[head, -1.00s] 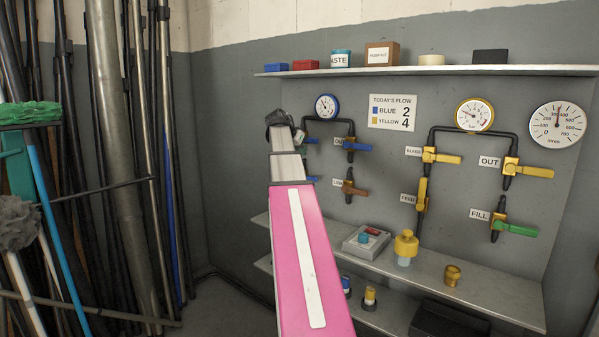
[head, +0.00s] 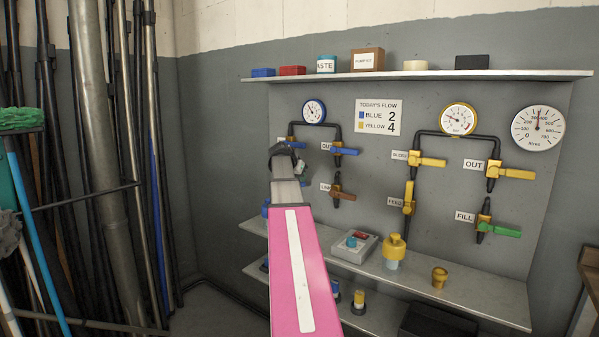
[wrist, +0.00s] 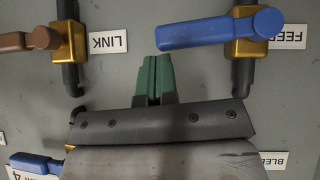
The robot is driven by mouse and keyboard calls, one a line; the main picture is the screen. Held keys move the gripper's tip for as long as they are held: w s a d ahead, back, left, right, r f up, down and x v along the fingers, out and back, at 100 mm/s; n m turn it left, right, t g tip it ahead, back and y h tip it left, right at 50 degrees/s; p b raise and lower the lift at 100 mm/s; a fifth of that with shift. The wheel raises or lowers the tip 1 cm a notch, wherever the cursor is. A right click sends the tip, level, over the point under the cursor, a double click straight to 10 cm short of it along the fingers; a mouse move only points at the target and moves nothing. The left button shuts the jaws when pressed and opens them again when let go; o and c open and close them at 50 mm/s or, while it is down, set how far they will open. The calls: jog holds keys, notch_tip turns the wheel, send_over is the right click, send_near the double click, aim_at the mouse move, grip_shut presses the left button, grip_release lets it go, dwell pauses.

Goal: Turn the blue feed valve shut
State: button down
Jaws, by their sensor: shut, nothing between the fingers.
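The blue feed valve shows in the wrist view: a brass body (wrist: 250,38) on a dark pipe beside the FEED label, with a blue handle (wrist: 205,29). The handle lies across the pipe, its free end to the left. My gripper (wrist: 152,62) has green fingers pressed together, empty. Their tips are just below the handle's free end in the wrist picture; I cannot tell whether they touch it. In the head view my gripper (head: 298,178) is in front of the blue pipework, and my pink arm and wrist hide the feed valve.
The LINK valve (wrist: 68,40) with a brown handle is on the other side of the fingers. A blue OUT handle (head: 345,151) is close by. Yellow valves (head: 427,161) are further right. A shelf (head: 455,290) with small items juts out below; poles (head: 95,150) stand left.

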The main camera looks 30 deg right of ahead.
jog(key=shift+f, duration=0.2)
jog(key=shift+s+f+t, duration=0.15)
jog(key=shift+s+f, duration=0.05)
jog(key=shift+f, duration=0.4)
jog(key=shift+s+f+t, duration=0.15)
jog(key=shift+f, duration=0.4)
jog(key=shift+d, duration=0.1)
jog(key=s+a+r, duration=0.2)
jog(key=a+r, duration=0.4)
jog(key=r, duration=0.6)
jog(key=shift+s+a+r, duration=0.2)
jog(key=shift+s, duration=0.15)
jog(key=shift+f, duration=0.1)
